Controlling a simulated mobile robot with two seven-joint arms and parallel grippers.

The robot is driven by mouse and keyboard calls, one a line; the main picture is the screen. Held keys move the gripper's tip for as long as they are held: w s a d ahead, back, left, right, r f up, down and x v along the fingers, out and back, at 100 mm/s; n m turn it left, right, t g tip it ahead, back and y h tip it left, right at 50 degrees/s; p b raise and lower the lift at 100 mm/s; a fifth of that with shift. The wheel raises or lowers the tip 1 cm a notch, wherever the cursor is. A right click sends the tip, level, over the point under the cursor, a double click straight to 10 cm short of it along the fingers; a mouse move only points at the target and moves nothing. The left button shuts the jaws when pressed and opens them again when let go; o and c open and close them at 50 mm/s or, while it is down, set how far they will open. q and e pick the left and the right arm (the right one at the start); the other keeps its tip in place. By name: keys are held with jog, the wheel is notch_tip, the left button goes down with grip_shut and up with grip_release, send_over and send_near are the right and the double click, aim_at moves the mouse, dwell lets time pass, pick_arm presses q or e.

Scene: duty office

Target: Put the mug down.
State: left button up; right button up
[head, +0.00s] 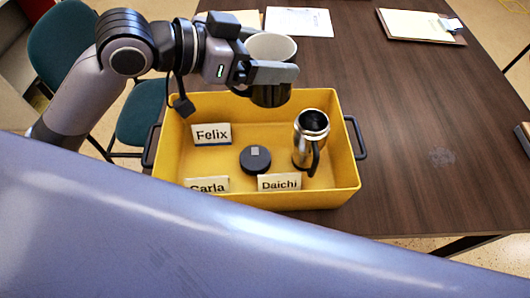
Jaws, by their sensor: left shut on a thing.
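My left gripper (270,73) is shut on a mug (271,96) with a dark outside and a pale inside. The mug is upright, and the gripper's fingers cover its middle. In the picture it overlaps the back edge of a yellow crate (345,171); its height above the crate is hard to tell. A steel travel mug (303,150) with a dark top and handle stands in the right part of the crate. My right gripper is not in view.
The crate holds a round black object (255,160) and name cards reading Felix (212,134), Carla (208,186) and Daichi (279,182). Papers (299,22) and a folder (420,26) lie at the back of the brown table (420,120). The table right of the crate is largely clear.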

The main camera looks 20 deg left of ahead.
pick_arm(q)
notch_tip(320, 180, down, 20)
jog(key=b, duration=0.3)
jog(key=shift+r, duration=0.2)
jog(key=shift+f, duration=0.5)
jog(key=o, duration=1)
jog(key=shift+s, duration=0.1)
jog(key=shift+o, duration=0.2)
jog(key=shift+r, duration=0.55)
jog(key=v, duration=0.7)
jog(key=shift+a, duration=0.2)
